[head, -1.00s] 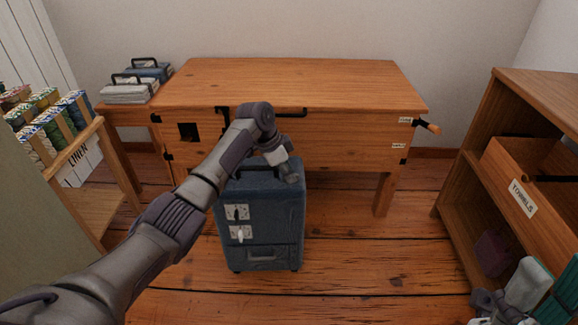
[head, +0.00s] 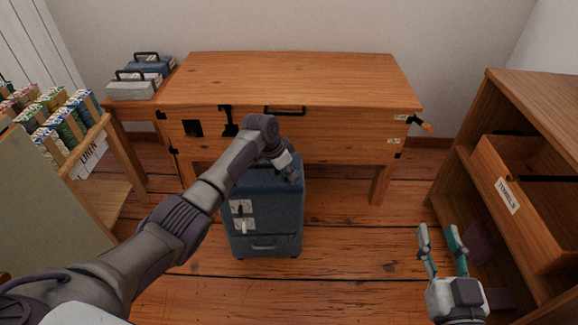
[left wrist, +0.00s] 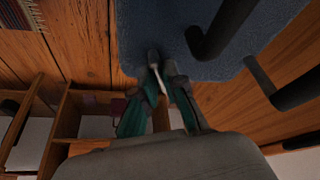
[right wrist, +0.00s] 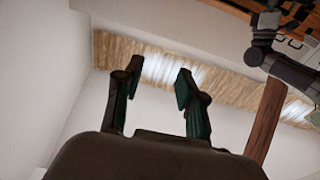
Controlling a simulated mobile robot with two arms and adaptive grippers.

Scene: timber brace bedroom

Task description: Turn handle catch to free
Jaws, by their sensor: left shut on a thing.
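A blue suitcase (head: 275,205) stands upright on the floor before the wooden table. Its front carries two pale plates with small levers, one dark and one white (head: 243,226). In the left wrist view its blue top (left wrist: 175,25) and black handle (left wrist: 228,25) show close up. My left gripper (head: 291,174) is at the suitcase's top right corner. In the left wrist view its fingers (left wrist: 163,82) are closed around a small grey lever with a pale tip (left wrist: 154,60) at the suitcase's edge. My right gripper (head: 441,235) is open and empty over the floor at the right.
A shelf unit (head: 530,100) with a towels drawer (head: 508,195) is at the right. A linen rack (head: 75,150) is at the left. Floor between is clear.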

